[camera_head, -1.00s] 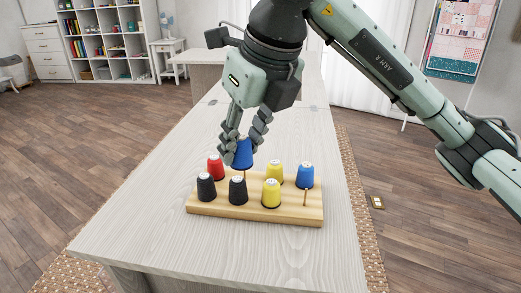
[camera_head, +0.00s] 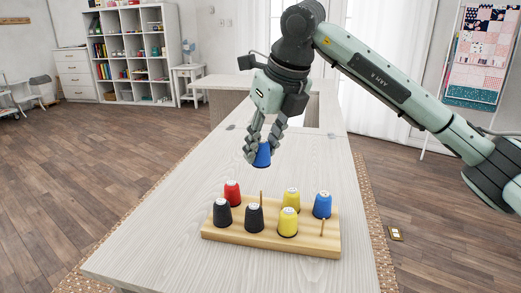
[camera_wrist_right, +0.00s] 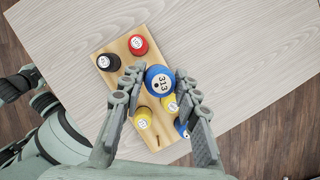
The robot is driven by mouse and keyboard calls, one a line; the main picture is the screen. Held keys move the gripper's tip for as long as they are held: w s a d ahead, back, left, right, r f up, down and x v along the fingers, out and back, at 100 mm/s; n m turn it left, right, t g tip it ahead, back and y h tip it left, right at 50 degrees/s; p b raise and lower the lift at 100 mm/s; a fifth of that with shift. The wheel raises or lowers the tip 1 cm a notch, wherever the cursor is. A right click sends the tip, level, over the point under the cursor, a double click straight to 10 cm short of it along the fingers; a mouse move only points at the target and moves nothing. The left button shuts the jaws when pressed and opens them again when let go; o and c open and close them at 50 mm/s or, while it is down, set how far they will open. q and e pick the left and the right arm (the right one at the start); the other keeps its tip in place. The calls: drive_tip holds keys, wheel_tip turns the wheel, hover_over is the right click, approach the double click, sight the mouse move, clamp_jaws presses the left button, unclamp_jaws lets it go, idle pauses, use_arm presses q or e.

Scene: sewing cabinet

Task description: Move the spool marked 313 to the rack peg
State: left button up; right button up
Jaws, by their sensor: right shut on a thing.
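The blue spool marked 313 (camera_wrist_right: 160,80) is between the fingers of my right gripper (camera_wrist_right: 165,97), its number readable in the right wrist view. In the head view my right gripper (camera_head: 262,156) is shut on this blue spool (camera_head: 262,157), holding it in the air above the far side of the wooden rack (camera_head: 270,243). On the rack, a bare peg (camera_head: 261,198) stands in the back row and another bare peg (camera_head: 322,228) at the front right. My left gripper is not in view.
The rack also holds a red spool (camera_head: 232,190), two black spools, two yellow spools and another blue spool (camera_head: 322,205). The pale table (camera_head: 180,200) is clear around the rack. A white shelf (camera_head: 130,50) stands far back.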

sight(264, 166)
wheel_tip(264, 166, down, 4)
drive_tip(key=shift+f+b, duration=0.1)
drive_tip(key=shift+b, duration=0.95)
drive_tip(key=shift+r, duration=0.2)
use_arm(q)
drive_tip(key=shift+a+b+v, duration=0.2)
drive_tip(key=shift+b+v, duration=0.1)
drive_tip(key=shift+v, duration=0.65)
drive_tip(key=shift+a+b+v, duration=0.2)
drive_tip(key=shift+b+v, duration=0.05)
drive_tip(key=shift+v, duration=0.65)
use_arm(e)
drive_tip(key=shift+f, duration=0.85)
use_arm(q)
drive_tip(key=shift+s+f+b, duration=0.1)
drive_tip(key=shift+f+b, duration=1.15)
drive_tip(key=shift+b, duration=0.1)
use_arm(e)
drive_tip(key=shift+f, duration=1.5)
drive_tip(key=o, duration=0.9)
drive_tip(key=shift+o, duration=0.2)
drive_tip(key=v, duration=1.2)
